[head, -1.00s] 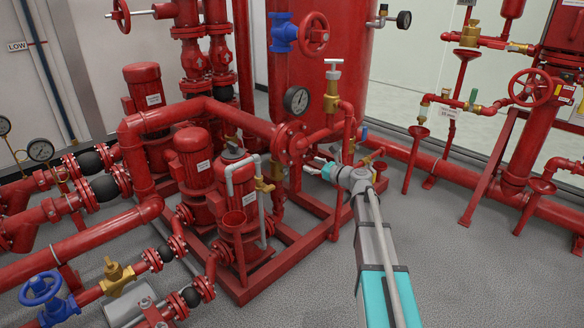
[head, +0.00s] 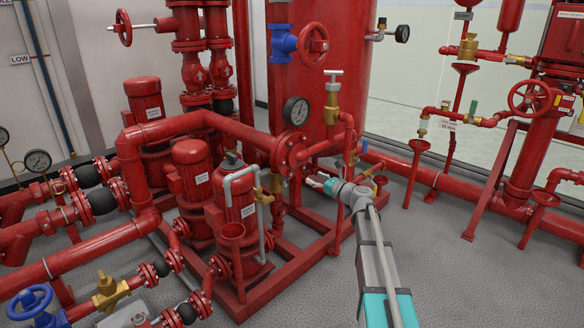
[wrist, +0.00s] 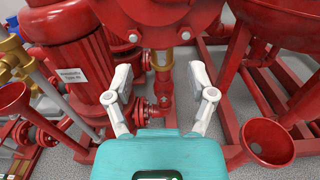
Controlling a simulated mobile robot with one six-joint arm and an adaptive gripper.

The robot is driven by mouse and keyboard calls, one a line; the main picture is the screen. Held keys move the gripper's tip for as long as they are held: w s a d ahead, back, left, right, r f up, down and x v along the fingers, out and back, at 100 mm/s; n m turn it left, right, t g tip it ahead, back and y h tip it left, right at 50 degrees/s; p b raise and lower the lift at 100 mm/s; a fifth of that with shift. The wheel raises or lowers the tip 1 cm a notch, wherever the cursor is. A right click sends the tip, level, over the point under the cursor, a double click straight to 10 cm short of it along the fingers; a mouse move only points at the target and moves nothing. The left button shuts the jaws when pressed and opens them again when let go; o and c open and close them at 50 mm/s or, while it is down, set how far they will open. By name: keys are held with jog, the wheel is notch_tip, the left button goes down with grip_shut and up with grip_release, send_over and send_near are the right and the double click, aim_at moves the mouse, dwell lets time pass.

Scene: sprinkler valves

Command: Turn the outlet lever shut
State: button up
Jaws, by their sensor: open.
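My gripper (head: 318,183) reaches in from the lower right in the head view, below the flange of the red outlet pipe (head: 240,128). In the wrist view its two pale fingers (wrist: 161,92) are spread wide with nothing between them. A brass valve (head: 277,184) on the pump's thin grey pipe is left of my gripper. Another brass valve (head: 332,98) with a pale T-handle stands higher, beside the large red tank. In the wrist view a brass fitting (wrist: 162,60) lies beyond the fingers, under the red flange. I cannot tell which fitting carries the outlet lever.
Red pumps (head: 192,172) stand close on the left, on a red frame. A red funnel (wrist: 268,142) is close to the right of my gripper in the wrist view. A pressure gauge (head: 296,111) is above the flange. Grey floor (head: 450,270) is open at the right.

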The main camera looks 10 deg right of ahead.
aim_at(291, 167)
jog(key=x, duration=1.3)
